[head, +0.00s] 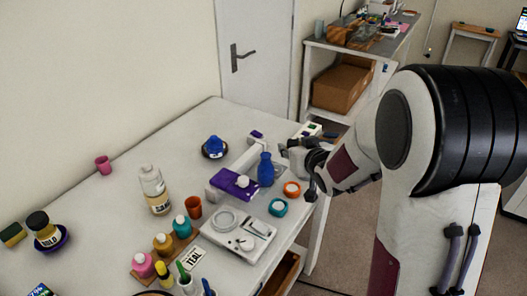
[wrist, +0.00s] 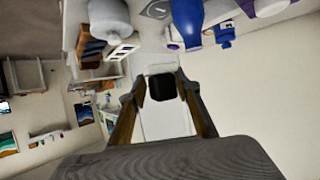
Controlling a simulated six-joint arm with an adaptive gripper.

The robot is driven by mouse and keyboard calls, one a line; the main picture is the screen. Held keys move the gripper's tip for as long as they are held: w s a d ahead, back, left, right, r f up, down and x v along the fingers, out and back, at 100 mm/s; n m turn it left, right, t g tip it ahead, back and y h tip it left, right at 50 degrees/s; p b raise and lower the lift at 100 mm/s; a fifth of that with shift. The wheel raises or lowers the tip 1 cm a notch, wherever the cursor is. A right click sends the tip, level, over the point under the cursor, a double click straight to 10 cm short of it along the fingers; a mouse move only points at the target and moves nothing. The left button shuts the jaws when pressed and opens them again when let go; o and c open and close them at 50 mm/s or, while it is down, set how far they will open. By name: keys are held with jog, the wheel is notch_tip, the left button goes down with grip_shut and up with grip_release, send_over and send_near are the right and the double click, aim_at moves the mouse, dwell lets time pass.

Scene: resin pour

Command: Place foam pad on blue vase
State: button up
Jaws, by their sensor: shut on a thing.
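The blue vase (head: 265,171) stands upright on the white table, near the middle of the table's right side. It also shows at the top of the wrist view (wrist: 187,20). My gripper (head: 286,147) is just behind and right of the vase, above the table and apart from it as far as I can tell. In the wrist view my gripper's fingers (wrist: 162,88) are closed on a small black block (wrist: 162,87), which looks like the foam pad. In the head view the pad is hidden or too small to make out.
A purple box (head: 231,183) stands left of the vase. A white tray (head: 222,236), several bottles and a brown cup (head: 194,207) crowd the front. The table's back left is mostly clear.

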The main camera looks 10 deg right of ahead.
jog(key=shift+w+a+r+n+y, duration=0.3)
jog(key=shift+w+r, duration=0.1)
jog(key=shift+r, duration=0.2)
jog(key=shift+w+a+r+n+y, duration=0.3)
jog(key=shift+w+r, duration=0.1)
jog(key=shift+r, duration=0.2)
jog(key=w+a+r+n+g+y, duration=0.1)
jog(key=w+a+r+n+y, duration=0.1)
jog(key=a+r, duration=0.3)
jog(key=shift+w+a+r+n+y, duration=0.15)
jog(key=shift+w+r+n+y, duration=0.25)
jog(key=shift+n+y, duration=0.3)
jog(key=shift+f, duration=0.1)
jog(key=shift+c, duration=0.2)
send_over(267, 155)
jog(key=shift+f, duration=3.05)
jog(key=shift+f, duration=1.85)
jog(key=shift+f, duration=0.1)
